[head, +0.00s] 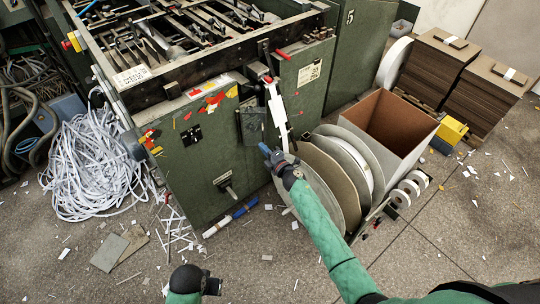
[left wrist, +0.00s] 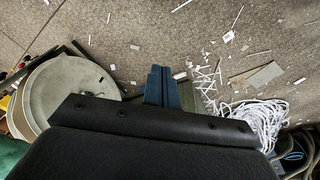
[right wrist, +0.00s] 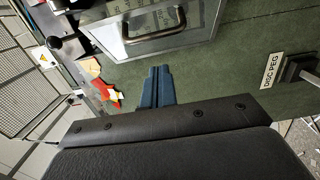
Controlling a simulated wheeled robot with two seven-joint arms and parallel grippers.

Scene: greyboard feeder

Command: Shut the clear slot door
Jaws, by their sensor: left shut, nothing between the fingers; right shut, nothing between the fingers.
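The clear slot door (right wrist: 160,45) shows at the top of the right wrist view as a see-through panel in a pale metal frame with a dark bar handle (right wrist: 153,30). In the head view, a dark grey panel (head: 252,124) on the green machine's front appears to be this door; I cannot tell how far open it stands. My right gripper (head: 264,149) is shut and empty, just below and right of that panel. Its blue fingers (right wrist: 158,84) show below the door frame, apart from the handle in the picture. My left gripper (head: 213,285) is low over the floor; its shut, empty fingers (left wrist: 160,84) show in the left wrist view.
The green machine (head: 205,150) fills the centre left. Large reels (head: 325,185) and an open box (head: 398,115) stand right of the door, close to my right arm. White strip waste (head: 95,170) is heaped at left. The front floor has scattered scraps.

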